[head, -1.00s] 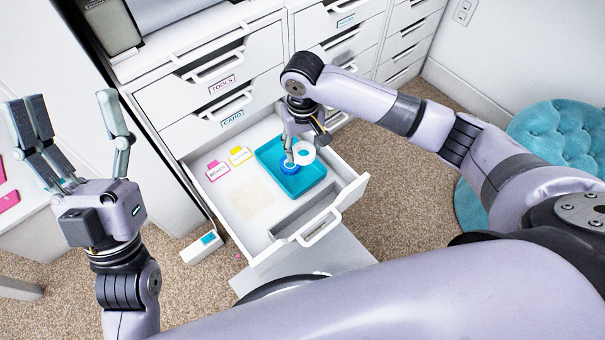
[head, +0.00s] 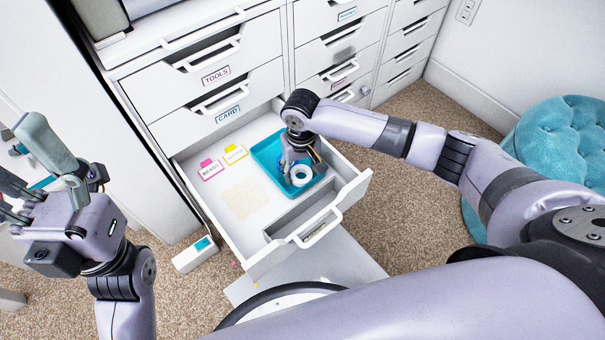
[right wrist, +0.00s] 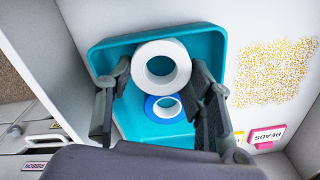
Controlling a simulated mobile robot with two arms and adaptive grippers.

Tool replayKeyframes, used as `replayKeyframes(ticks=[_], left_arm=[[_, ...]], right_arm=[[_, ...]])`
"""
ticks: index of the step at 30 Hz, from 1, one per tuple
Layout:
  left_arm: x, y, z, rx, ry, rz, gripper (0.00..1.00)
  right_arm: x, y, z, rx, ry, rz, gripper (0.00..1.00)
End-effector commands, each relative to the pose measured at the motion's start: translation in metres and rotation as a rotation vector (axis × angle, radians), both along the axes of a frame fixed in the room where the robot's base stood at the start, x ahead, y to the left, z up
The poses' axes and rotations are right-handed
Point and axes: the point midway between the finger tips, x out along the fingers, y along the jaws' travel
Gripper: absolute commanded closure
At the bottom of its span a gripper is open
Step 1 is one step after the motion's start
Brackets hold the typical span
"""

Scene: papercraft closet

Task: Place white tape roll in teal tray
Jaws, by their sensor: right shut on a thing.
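The teal tray (head: 263,151) lies in the open drawer, and it also shows in the right wrist view (right wrist: 204,42). The white tape roll (right wrist: 178,53) is between the fingers of my right gripper (right wrist: 160,88), which is shut on it, inside the outline of the tray. In the head view the roll (head: 301,181) shows at the fingertips of the right gripper (head: 293,172). I cannot tell whether the roll touches the tray floor. A blue-rimmed tape roll (right wrist: 158,112) lies in the tray beside it. My left gripper (head: 30,165) is open and empty at the left.
The open drawer (head: 222,225) holds a pink BEADS label (head: 210,169), a yellow label (head: 234,154) and a patch of gold dots (head: 243,198). Closed drawers stand behind. A teal pouf (head: 560,140) stands on the carpet at right.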

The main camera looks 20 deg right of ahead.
Motion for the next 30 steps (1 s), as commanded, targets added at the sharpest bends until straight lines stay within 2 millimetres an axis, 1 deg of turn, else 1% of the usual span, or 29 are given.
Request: replayKeyframes(ticks=[1,2,5,6,14,23,26,29,30], left_arm=[[0.000,0.000,-0.001,-0.001,-0.002,0.000,0.32],[0.000,0.000,0.000,0.000,-0.001,0.000,0.32],[0.000,0.000,-0.001,0.000,0.000,0.000,0.32],[0.000,0.000,-0.001,0.000,0.000,0.000,0.32],[0.000,0.000,-0.001,0.000,0.000,0.000,0.32],[0.000,0.000,0.001,0.000,-0.001,-0.001,0.32],[-0.001,0.000,0.007,-0.002,-0.005,-0.001,0.32],[-0.002,0.001,-0.003,-0.002,0.049,-0.002,0.32],[-0.004,0.001,-0.004,-0.003,0.063,-0.003,0.32]], right_arm=[[-0.007,-0.006,-0.011,-0.018,0.021,-0.003,0.69],[-0.008,-0.006,-0.011,-0.019,0.022,-0.003,0.72],[-0.009,-0.007,-0.012,-0.023,0.027,-0.004,0.71],[-0.009,-0.008,-0.013,-0.024,0.028,-0.004,0.49],[-0.008,-0.008,-0.011,-0.022,0.025,-0.004,0.32],[-0.006,-0.005,-0.006,-0.015,0.019,-0.003,0.32],[-0.006,-0.005,0.003,-0.013,0.017,-0.002,0.32],[-0.006,-0.004,0.022,-0.012,0.016,-0.002,0.32],[-0.005,-0.004,0.031,-0.012,0.016,-0.002,0.32]])
